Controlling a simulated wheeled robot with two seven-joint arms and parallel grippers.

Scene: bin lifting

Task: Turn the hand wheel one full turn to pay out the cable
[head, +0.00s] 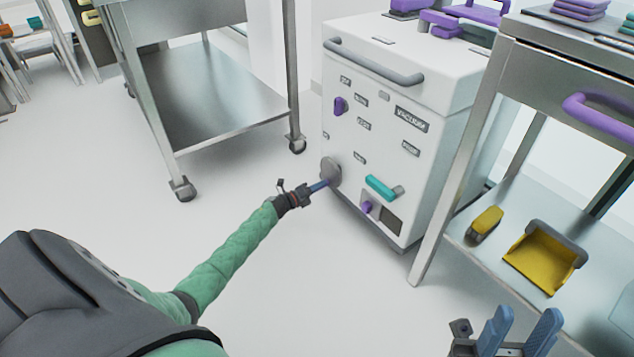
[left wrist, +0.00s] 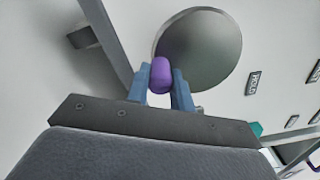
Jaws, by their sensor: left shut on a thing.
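The hand wheel is a grey metal disc (head: 331,171) low on the left of the front of a white cabinet (head: 395,60). It also shows in the left wrist view (left wrist: 215,50), with a purple crank knob (left wrist: 161,75) near its edge. My left gripper (head: 319,186) is shut on the purple knob, with one blue finger on each side of it in the left wrist view. The cable cannot be made out. My right gripper (head: 520,330) is at the bottom right of the head view, its blue fingers apart and nothing between them.
The cabinet front has a teal lever (head: 381,188), a purple knob (head: 340,105) and a grey handle bar (head: 375,62). A steel cart (head: 215,95) stands to the left. A steel table (head: 560,230) at right holds a yellow dustpan (head: 543,262) and brush (head: 486,222). The floor between is clear.

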